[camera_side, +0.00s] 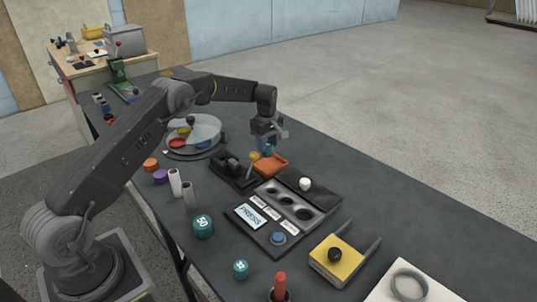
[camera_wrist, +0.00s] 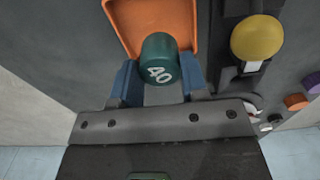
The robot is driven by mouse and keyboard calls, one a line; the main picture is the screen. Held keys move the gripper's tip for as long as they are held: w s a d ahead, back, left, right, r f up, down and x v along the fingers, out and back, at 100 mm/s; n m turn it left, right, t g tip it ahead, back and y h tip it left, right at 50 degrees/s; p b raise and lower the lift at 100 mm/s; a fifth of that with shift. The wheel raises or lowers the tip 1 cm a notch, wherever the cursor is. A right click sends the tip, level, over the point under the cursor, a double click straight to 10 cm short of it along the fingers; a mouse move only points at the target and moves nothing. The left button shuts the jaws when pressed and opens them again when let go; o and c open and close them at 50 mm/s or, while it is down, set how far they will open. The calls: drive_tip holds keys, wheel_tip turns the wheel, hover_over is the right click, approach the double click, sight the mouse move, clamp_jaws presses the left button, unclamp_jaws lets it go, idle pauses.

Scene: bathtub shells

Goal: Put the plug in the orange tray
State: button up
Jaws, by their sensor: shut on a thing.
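A dark teal plug marked 40 (camera_wrist: 160,62) is between the blue fingers of my gripper (camera_wrist: 158,80) in the wrist view. The gripper is shut on it. The orange tray (camera_wrist: 185,12) shows behind the plug, and the plug overlaps the tray's near part in this view. In the side view my gripper (camera_side: 267,146) points down at the far edge of the orange tray (camera_side: 270,168), with the teal plug (camera_side: 269,151) small between the fingers. I cannot tell how high the plug is above the tray floor.
A yellow knob (camera_wrist: 257,37) is right of the tray in the wrist view. In the side view a black holder (camera_side: 233,170) stands left of the tray, and a panel with round hollows (camera_side: 292,205) lies in front. A round glass-covered dish (camera_side: 192,136) is behind left.

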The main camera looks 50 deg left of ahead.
sight(268, 154)
drive_tip(key=shift+w+d+f, duration=0.2)
drive_tip(key=shift+d+f, duration=0.05)
drive_tip(key=shift+f, duration=1.9)
drive_tip(key=shift+f, duration=0.2)
drive_tip(key=o, duration=1)
